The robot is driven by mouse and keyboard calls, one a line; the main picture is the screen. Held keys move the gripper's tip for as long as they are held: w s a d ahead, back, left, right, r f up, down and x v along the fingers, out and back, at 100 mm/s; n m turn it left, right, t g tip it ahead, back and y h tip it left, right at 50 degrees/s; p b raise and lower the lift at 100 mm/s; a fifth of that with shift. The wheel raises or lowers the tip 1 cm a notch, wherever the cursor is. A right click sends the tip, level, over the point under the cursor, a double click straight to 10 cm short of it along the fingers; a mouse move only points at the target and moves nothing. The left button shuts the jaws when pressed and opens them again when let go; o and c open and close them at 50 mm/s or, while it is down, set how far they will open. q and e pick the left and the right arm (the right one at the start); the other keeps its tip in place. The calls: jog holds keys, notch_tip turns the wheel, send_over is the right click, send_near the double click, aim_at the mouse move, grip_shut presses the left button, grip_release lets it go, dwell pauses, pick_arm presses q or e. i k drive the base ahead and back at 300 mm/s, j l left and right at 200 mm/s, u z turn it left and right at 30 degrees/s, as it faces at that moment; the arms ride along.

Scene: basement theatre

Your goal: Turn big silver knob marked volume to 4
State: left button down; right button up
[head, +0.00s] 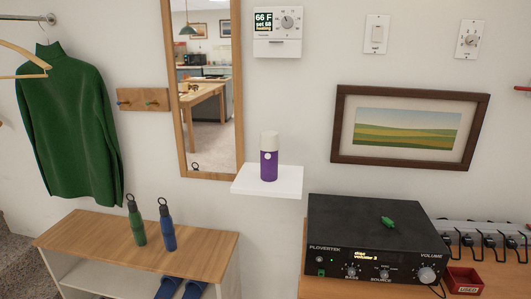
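A black amplifier (370,238) marked PLOVERTEK stands on a wooden surface at the lower right of the head view. Its big silver knob (426,275) sits at the right end of the front panel, under the word VOLUME. Smaller knobs marked BASS (351,271) and SOURCE (384,273) are to its left. A lit display (366,256) above them shows small yellow text whose lower line seems to read volume 3. The pointer mark on the big knob is too small to read. Neither of my grippers is in view.
A small green object (388,222) lies on the amplifier. A red tray (464,281) stands right of the knob, near cables and a rack (484,238). A white shelf (250,186) holding a purple bottle (269,163) juts from the wall to the left. A wooden-topped bench (90,240) stands farther left.

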aim_at(426, 274)
jog(key=z, duration=1.3)
